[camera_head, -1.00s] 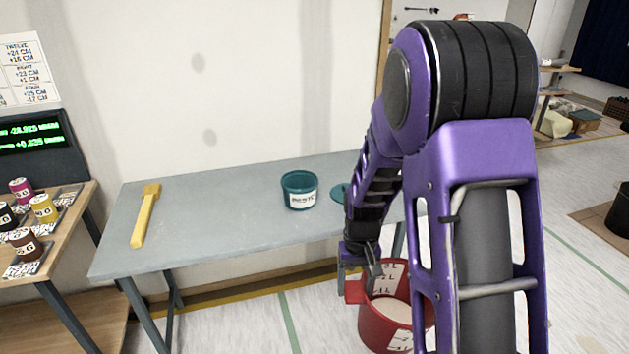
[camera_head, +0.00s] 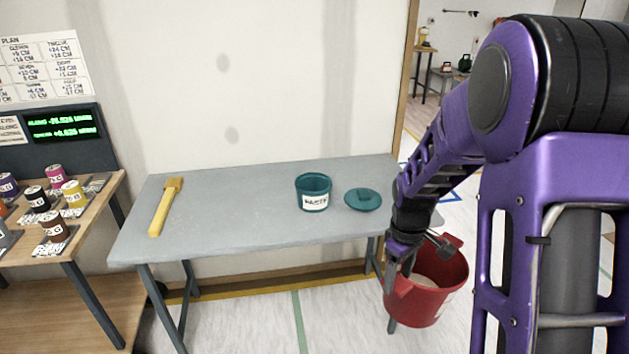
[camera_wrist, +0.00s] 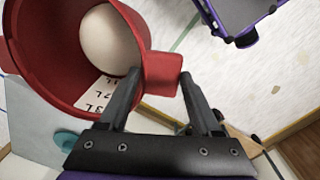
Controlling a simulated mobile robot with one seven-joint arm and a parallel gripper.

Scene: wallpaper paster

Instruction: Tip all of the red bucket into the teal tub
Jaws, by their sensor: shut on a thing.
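The red bucket (camera_head: 432,299) hangs from my gripper (camera_head: 412,260) to the right of the table, roughly upright, with a pale filling inside. In the wrist view my gripper (camera_wrist: 158,88) is shut on a red tab at the rim of the bucket (camera_wrist: 55,85), and volume marks show on its inner wall. The teal tub (camera_head: 313,194) stands open on the table with a white label on its front. Its inside looks dark; whether it holds anything I cannot tell. The bucket is apart from the tub, to its right and lower.
A teal lid (camera_head: 363,199) lies on the grey table (camera_head: 240,215) right of the tub. A yellow brush (camera_head: 165,207) lies at the table's left. A wooden bench (camera_head: 90,225) with several small cans stands further left. The wall is close behind the table.

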